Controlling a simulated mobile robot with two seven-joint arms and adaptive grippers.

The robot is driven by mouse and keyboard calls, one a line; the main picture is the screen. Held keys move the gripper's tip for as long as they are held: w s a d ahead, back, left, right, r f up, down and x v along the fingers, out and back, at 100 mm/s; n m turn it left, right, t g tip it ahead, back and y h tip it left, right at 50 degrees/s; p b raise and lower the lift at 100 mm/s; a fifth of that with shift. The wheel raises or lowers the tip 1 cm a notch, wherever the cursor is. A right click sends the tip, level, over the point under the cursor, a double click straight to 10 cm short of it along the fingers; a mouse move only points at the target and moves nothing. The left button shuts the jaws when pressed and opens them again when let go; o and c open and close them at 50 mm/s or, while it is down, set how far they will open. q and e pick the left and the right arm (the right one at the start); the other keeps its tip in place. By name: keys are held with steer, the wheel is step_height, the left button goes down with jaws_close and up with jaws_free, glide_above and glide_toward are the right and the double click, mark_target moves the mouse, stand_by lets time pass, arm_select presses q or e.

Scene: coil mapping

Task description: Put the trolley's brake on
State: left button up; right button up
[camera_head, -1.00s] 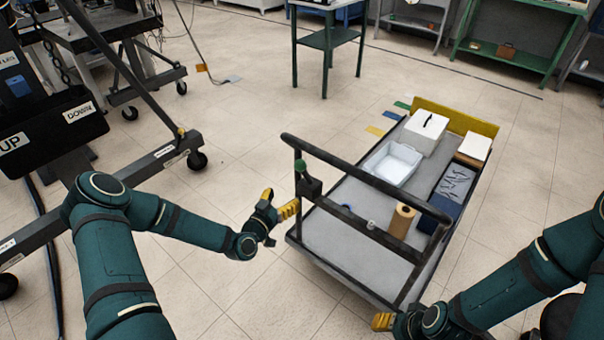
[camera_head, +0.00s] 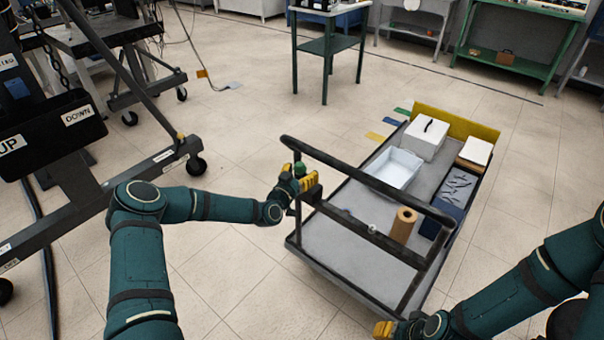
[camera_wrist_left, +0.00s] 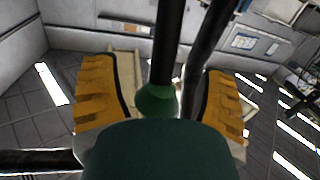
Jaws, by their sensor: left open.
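The trolley (camera_head: 335,250) has a grey deck and a black tubular push handle (camera_head: 350,166) at its near end. A green knob (camera_head: 299,169), which looks like the brake lever's, is at the handle's left post. My left gripper (camera_head: 301,181) is open around this knob, with yellow fingers either side. In the left wrist view the green knob (camera_wrist_left: 157,101) sits between the spread fingers, with a black bar rising behind it. I cannot tell whether the fingers touch it. My right gripper (camera_head: 384,328) is low by the trolley's near end, mostly hidden; its opening cannot be told.
The deck carries a white tray (camera_head: 392,169), a white box (camera_head: 424,138), a brown roll (camera_head: 403,225) and a blue item (camera_head: 450,195). A dark wheeled frame (camera_head: 120,178) stands left. A green stand (camera_head: 327,45) is behind. Floor between frame and trolley is clear.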

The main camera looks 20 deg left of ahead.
arm_select(q)
steer(key=shift+w, duration=0.2)
jaws_close()
steer(key=shift+w, duration=0.1)
steer(key=shift+d+r, duration=0.1)
